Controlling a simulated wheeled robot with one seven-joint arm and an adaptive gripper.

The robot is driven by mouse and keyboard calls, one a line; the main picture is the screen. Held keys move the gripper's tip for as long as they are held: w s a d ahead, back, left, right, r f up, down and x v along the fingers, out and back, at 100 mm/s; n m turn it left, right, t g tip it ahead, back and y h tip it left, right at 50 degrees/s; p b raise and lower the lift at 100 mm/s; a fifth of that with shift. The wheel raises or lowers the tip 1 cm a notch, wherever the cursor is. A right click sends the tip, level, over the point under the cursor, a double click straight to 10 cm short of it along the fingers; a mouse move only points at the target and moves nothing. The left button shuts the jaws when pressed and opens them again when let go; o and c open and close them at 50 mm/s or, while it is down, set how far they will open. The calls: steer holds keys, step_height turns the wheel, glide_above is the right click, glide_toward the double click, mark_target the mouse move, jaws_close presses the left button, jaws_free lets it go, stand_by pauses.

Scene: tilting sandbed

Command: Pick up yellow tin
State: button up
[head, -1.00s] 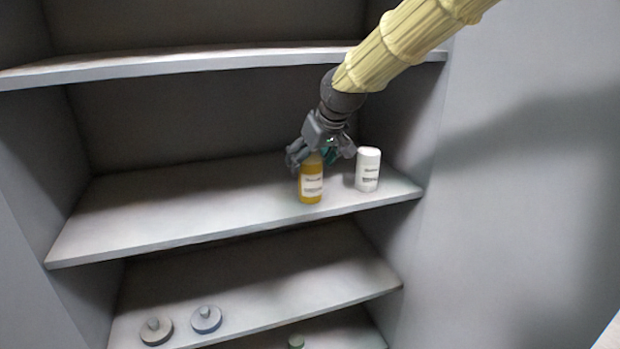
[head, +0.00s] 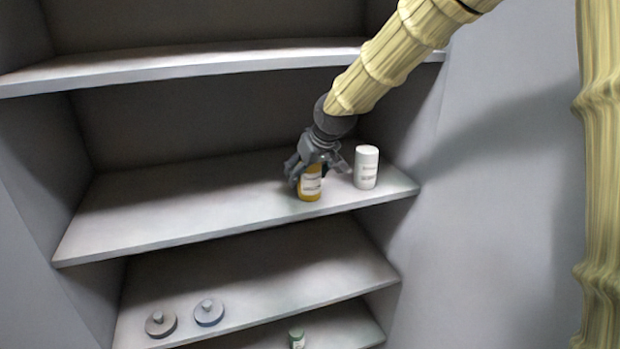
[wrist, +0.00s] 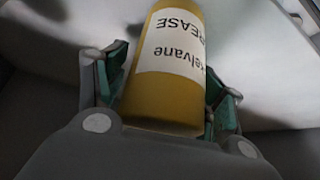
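The yellow tin (head: 310,183) stands upright near the front edge of the middle shelf, with a white label. My gripper (head: 318,172) is over it from above, with its fingers spread on either side of the tin's upper part. In the wrist view, the tin (wrist: 165,95) lies between the green finger pads (wrist: 168,92), its label reading upside down. The pads are very close to its sides; contact is not clear. In the head view, the right finger looks spread away from the tin. The tin's top is hidden by my gripper.
A white tin (head: 366,167) stands close to the right of my gripper on the same shelf (head: 150,215). The shelf's left part is clear. An upper shelf board (head: 200,60) lies above. Two round knobbed objects (head: 209,312) and a green tin (head: 297,338) are lower down.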

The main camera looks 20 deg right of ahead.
steer(key=c, duration=0.9)
steer(key=shift+r, duration=0.1)
steer(key=shift+c, duration=0.2)
